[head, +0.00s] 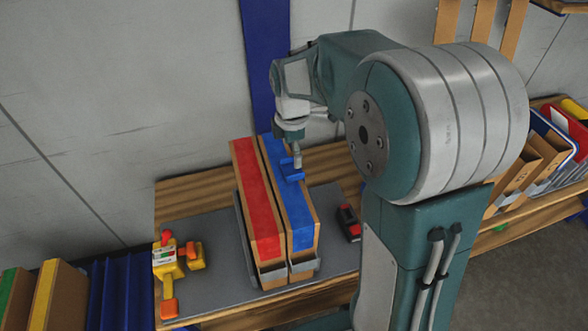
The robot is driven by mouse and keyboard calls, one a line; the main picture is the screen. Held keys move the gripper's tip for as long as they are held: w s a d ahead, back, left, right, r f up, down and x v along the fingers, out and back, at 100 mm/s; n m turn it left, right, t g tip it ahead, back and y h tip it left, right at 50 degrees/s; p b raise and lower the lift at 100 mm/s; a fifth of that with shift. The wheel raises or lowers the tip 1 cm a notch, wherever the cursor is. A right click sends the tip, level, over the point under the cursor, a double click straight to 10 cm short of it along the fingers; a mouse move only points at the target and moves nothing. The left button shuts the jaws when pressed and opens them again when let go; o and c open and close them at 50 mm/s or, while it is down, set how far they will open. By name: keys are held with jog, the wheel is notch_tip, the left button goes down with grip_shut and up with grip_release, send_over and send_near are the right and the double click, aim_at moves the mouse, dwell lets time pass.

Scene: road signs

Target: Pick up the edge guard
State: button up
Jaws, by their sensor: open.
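My gripper (297,160) points down over the back half of the blue-topped upright panel or box (291,208). Its fingers are small in the picture and are open. A small bright blue piece (292,174) sits right below the fingertips, on or just above the blue top strip. It may be the edge guard, but its shape is too small to be sure. I cannot tell whether the fingers touch it. A red-topped panel or box (257,205) stands close beside the blue one on the left.
Both stand in a grey holder (272,280) on a grey mat (213,222) over a wooden bench (195,188). A yellow and orange tool (167,262) lies left, and a red and black item (348,222) lies right. Filled racks (530,170) stand at the right.

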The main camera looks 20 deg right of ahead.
aim_at(292, 170)
notch_tip(292, 170, down, 5)
jog(key=shift+a+r, duration=0.15)
jog(key=shift+d+f, duration=0.2)
jog(key=shift+d, duration=0.25)
jog(key=shift+a, duration=0.2)
jog(key=c, duration=0.8)
jog(key=shift+a, duration=0.25)
jog(key=shift+c, duration=0.2)
jog(key=shift+d+r, duration=0.1)
